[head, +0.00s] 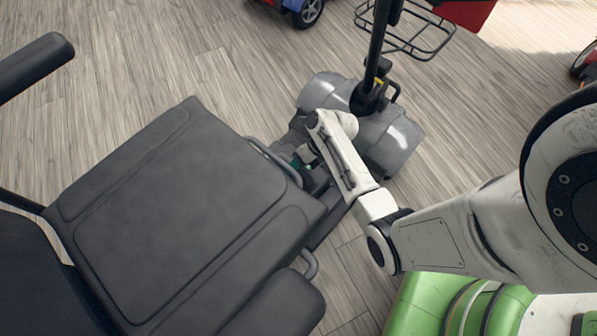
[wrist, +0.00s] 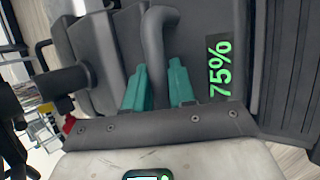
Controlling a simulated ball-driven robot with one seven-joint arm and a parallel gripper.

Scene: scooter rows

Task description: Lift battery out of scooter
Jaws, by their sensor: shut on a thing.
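The scooter has a large dark seat (head: 180,210) at the left of the head view and a grey front cover (head: 395,135) beyond it. The battery (wrist: 190,30) is a dark grey box with a green "75%" label (wrist: 220,65) and a curved grey handle (wrist: 157,45). My gripper (wrist: 160,88) has teal fingers, one on each side of the handle, and is shut on it. In the head view my gripper (head: 298,162) is low, just past the seat's front edge. My arm and the seat hide most of the battery there, so I cannot tell whether it is raised.
The scooter's steering column (head: 378,50) and wire basket (head: 405,28) rise beyond my gripper. A green scooter (head: 415,300) is close at the lower right. A blue and red scooter (head: 295,8) is at the top. Bare wood floor (head: 190,60) lies at the upper left.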

